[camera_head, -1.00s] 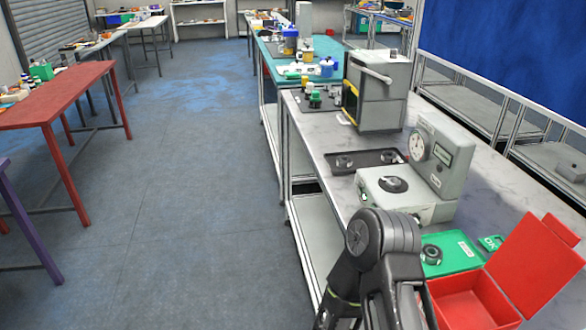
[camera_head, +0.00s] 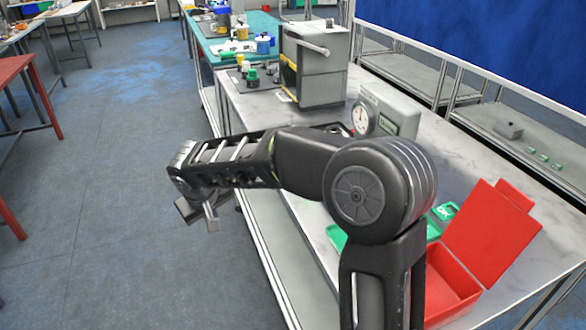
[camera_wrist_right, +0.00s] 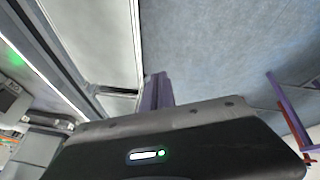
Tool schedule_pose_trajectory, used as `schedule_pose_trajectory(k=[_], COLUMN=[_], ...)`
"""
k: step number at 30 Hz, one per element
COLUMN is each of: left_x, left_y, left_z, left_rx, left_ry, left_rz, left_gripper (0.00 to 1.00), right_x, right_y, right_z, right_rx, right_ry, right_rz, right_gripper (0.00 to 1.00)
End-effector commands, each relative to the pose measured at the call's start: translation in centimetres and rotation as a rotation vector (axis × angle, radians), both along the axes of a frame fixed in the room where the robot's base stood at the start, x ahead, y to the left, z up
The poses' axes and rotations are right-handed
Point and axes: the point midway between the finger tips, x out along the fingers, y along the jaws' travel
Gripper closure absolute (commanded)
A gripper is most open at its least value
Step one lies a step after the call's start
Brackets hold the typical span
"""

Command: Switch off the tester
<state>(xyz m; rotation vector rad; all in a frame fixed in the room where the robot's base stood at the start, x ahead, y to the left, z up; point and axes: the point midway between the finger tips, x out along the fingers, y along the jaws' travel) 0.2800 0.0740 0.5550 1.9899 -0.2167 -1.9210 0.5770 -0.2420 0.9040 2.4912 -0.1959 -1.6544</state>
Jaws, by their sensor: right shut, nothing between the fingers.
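The tester is a grey unit (camera_head: 390,112) with a round white dial gauge (camera_head: 361,120) and a small display, standing on the grey workbench in the head view. My right arm crosses in front of it and hides its lower base. I cannot make out a switch on it. My right gripper (camera_head: 209,216) is at the left end of that arm, beyond the bench's left edge and over the floor, apart from the tester. It is shut and empty. My left gripper is not in view.
A red open box (camera_head: 452,282) with raised lid and a green OK tray (camera_head: 443,212) lie on the bench right of my arm. A grey machine with a handle (camera_head: 315,62) stands behind the tester. Floor left of the bench (camera_head: 110,220) is clear.

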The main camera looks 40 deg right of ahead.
Motion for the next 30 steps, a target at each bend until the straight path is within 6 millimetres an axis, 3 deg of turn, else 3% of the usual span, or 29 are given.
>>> schedule_pose_trajectory(k=[1, 3, 6, 10, 20, 30], left_x=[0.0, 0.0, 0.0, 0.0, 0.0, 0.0], left_y=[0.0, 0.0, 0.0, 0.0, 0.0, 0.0], left_z=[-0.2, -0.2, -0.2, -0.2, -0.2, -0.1], left_rx=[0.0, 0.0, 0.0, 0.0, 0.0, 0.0], left_ry=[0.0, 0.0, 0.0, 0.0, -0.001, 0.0], left_rz=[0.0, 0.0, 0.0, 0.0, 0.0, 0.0], left_gripper=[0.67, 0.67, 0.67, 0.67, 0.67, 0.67], right_x=[-0.1, -0.9, -2.5, -4.1, -4.7, -4.4], right_y=[-2.6, -5.8, -9.4, -11.9, -12.7, -13.5], right_z=[3.1, 6.5, 10.1, 12.7, 13.5, 12.4], right_rx=[-0.057, -0.131, -0.21, -0.268, -0.289, -0.29], right_ry=[-0.019, -0.03, -0.039, -0.047, -0.045, -0.043], right_rz=[-0.077, -0.188, -0.328, -0.447, -0.488, -0.487], right_gripper=[1.0, 1.0, 1.0, 1.0, 1.0, 1.0])
